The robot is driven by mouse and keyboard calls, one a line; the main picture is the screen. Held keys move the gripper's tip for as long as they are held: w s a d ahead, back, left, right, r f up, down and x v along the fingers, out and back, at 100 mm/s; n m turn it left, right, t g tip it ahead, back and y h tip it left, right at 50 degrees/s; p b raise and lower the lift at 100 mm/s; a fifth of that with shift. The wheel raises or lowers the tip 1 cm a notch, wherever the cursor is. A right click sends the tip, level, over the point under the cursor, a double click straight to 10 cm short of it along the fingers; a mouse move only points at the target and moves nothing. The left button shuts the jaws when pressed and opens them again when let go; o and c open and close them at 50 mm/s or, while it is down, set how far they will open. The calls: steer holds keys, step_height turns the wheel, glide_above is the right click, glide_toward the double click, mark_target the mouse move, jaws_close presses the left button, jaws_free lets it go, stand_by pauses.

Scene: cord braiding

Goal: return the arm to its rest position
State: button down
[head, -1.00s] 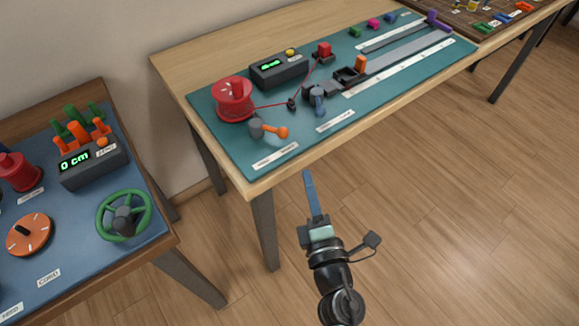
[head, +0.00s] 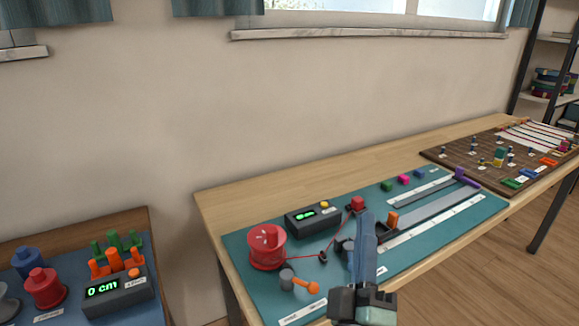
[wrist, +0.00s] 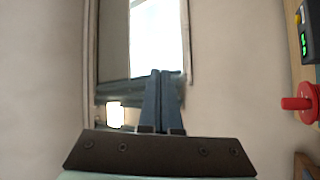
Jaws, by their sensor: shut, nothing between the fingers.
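My gripper (head: 366,245) is in the lower middle of the head view, its blue-grey fingers pointing up and pressed together with nothing between them. It stands in front of the teal mat (head: 410,251) on the wooden table and hides part of the grey parts there. In the wrist view my gripper (wrist: 164,88) points toward the wall and window, its two fingers side by side. It looks raised and apart from the things on the table, though the exact gap is hard to tell.
The mat holds a red spool (head: 267,247) with a red cord, a dark display box (head: 313,218) and an orange-handled crank (head: 306,286). A blue-topped table with a "0 cm" box (head: 118,293) stands at left. A brown pegboard (head: 470,160) lies at the far right. The wall is behind.

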steer(key=s+a+r+m+t+h, duration=0.15)
steer(key=r+m, duration=0.35)
steer(key=r, duration=0.5)
steer(key=s+a+r+m+t+h, duration=0.1)
steer(key=s+a+r+m, duration=0.3)
steer(key=r, duration=0.6)
steer(key=s+a+r+m+t+y, duration=0.1)
steer(key=s+a+r+y, duration=0.15)
steer(key=r, duration=0.25)
steer(key=s+a+r+t+y, duration=0.1)
steer(key=s+a+r+y, duration=0.1)
steer(key=s+r+y, duration=0.3)
step_height(320, 180, up, 16)
steer(key=w+p, duration=0.1)
steer(key=p, duration=1.4)
steer(key=shift+a+h+p, duration=0.3)
steer(key=shift+p, duration=0.05)
steer(key=shift+w, duration=0.1)
